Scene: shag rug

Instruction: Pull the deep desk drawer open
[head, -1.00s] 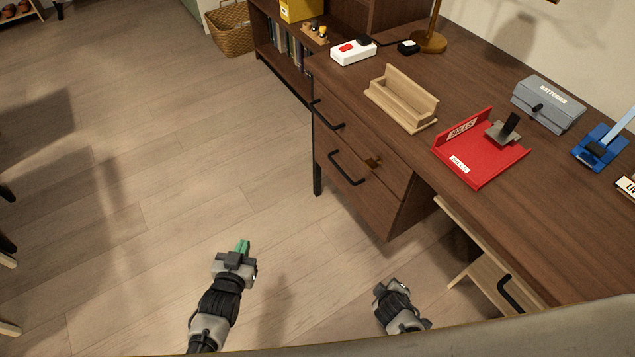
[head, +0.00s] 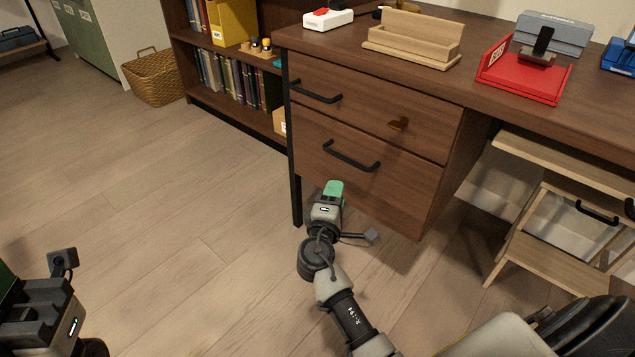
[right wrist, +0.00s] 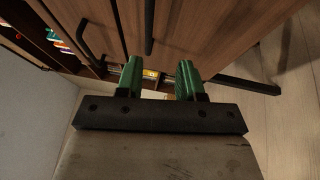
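The desk has two stacked wooden drawers, both shut. The lower, deeper drawer (head: 400,190) has a black bar handle (head: 350,157).
On the desk top stand a wooden organizer (head: 412,45), a red tray (head: 522,80) and a white box with a red button (head: 328,18). A wooden stool-like unit (head: 560,235) stands under the desk at the right. A bookshelf (head: 225,85) and basket (head: 152,78) are behind; the floor at left is clear.

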